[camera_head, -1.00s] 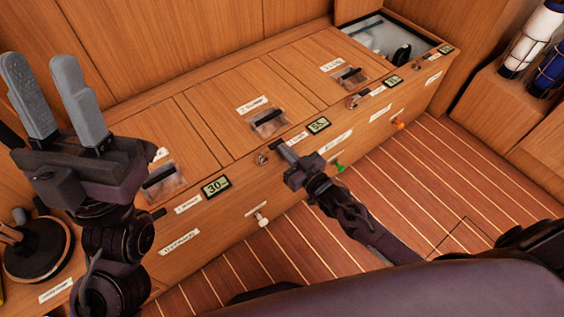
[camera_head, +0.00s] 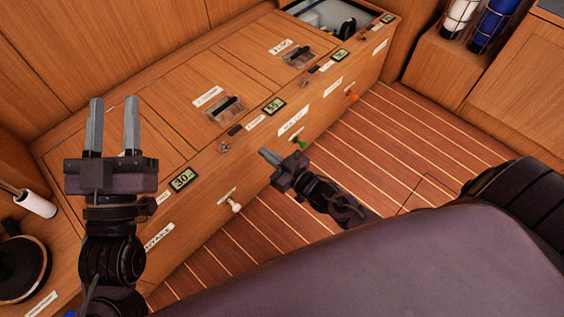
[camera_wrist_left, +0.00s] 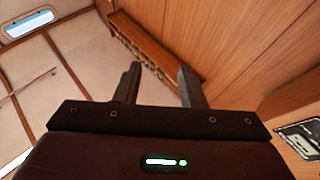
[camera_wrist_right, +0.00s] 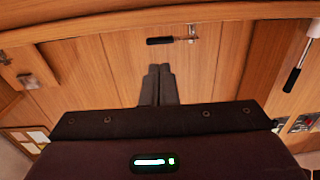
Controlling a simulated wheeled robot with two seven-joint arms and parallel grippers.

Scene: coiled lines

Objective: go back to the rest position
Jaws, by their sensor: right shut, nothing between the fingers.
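My left gripper (camera_head: 112,125) is raised at the left of the head view with its fingers up, apart and empty. In the left wrist view its two fingers (camera_wrist_left: 157,85) stand apart with nothing between them. My right gripper (camera_head: 266,155) is in the middle of the head view, close to the front face of the long wooden locker bench (camera_head: 180,95). In the right wrist view its fingers (camera_wrist_right: 158,85) are together with nothing held. Wood panels with a dark handle (camera_wrist_right: 160,40) lie beyond them.
The bench carries lids with clear latches (camera_head: 225,108), small displays (camera_head: 274,106) and coloured knobs, including a green one (camera_head: 300,143). An open compartment (camera_head: 330,18) is at its far end. Bottles (camera_head: 495,22) stand at the upper right. The striped floor (camera_head: 350,155) is clear.

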